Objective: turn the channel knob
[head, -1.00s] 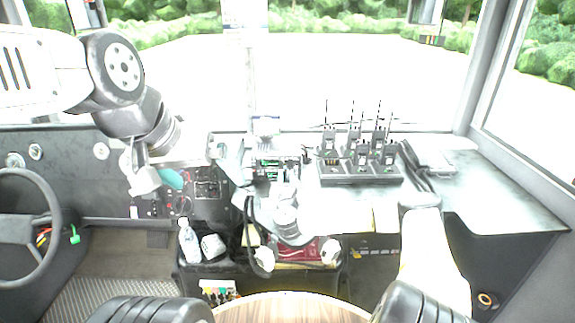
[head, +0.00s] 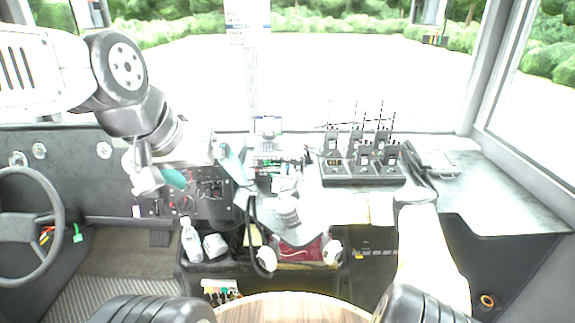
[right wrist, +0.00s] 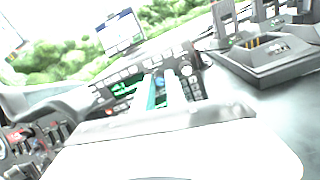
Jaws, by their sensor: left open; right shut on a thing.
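The radio (head: 266,162) with a green-lit display sits on the dash in the middle of the head view. In the right wrist view its keyed face (right wrist: 122,88) lies just beyond my fingers. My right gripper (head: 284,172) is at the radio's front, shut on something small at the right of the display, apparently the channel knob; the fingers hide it. In the right wrist view the two fingers (right wrist: 166,90) reach the face, with a round knob-like part (right wrist: 187,71) beside them. My left gripper (head: 172,180) is open and empty, left of the radio by the switch panel.
A charger (head: 362,178) with several handheld radios stands right of the radio, with a phone handset (head: 418,170) beyond. A small screen (head: 267,125) rises behind the radio. A bottle (head: 191,240) stands below the dash. A steering wheel (head: 55,225) is at the left.

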